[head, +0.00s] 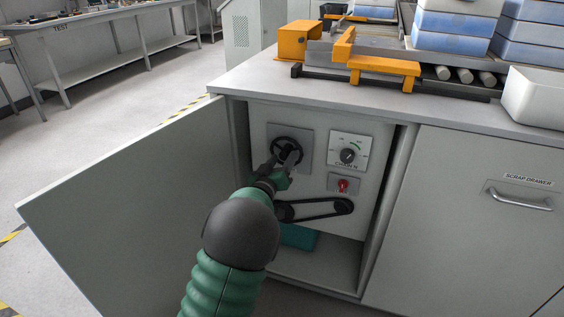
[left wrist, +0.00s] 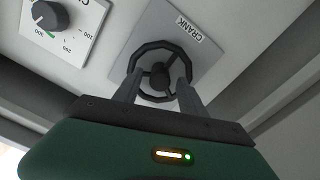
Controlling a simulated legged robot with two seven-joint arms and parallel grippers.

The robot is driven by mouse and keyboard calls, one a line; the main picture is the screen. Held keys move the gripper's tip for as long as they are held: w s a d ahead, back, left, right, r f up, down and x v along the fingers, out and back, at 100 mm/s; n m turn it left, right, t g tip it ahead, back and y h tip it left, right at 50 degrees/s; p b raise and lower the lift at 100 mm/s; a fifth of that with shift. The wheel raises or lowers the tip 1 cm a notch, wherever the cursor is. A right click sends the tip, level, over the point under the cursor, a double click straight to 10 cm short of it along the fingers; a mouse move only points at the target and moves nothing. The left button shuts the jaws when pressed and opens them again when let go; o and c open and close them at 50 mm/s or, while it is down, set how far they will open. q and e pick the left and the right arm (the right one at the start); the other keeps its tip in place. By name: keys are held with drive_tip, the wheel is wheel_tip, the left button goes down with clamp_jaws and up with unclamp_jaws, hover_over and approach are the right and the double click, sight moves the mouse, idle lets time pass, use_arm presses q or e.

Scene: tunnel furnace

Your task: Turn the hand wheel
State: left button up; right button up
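The hand wheel (head: 290,141) is a black spoked wheel on a grey square plate inside an open cabinet. In the left wrist view, the wheel (left wrist: 160,45) sits on its plate, labelled "CRANK" (left wrist: 189,28). My left gripper (head: 279,157) is at the wheel, covering its lower part in the head view. In the left wrist view, the fingers of my left gripper (left wrist: 158,85) stand apart, overlapping the wheel on both sides of its hub. I cannot tell whether they touch it. My right gripper is not in view.
Right of the wheel are a dial (head: 348,152) and a red switch (head: 342,186). A black looped part (head: 330,208) is below. The open cabinet door (head: 130,205) stands left of my arm. A scrap drawer (head: 480,220) is at right; the counter (head: 400,105) lies above.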

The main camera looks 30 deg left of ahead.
use_arm(q)
drive_tip(key=shift+a, duration=0.1)
clamp_jaws()
drive_tip(key=shift+m, duration=0.3)
drive_tip(key=m+p, duration=0.1)
drive_tip(key=m, duration=0.2)
drive_tip(key=shift+m, duration=0.4)
drive_tip(key=m+p, duration=0.2)
drive_tip(key=m, duration=0.3)
drive_tip(key=m+p, duration=0.1)
drive_tip(key=m, duration=0.4)
drive_tip(key=shift+f+m, duration=0.1)
drive_tip(key=shift+m, duration=0.3)
drive_tip(key=m+p, duration=0.1)
drive_tip(key=m, duration=0.4)
drive_tip(key=shift+f, duration=0.15)
drive_tip(key=shift+m, duration=0.3)
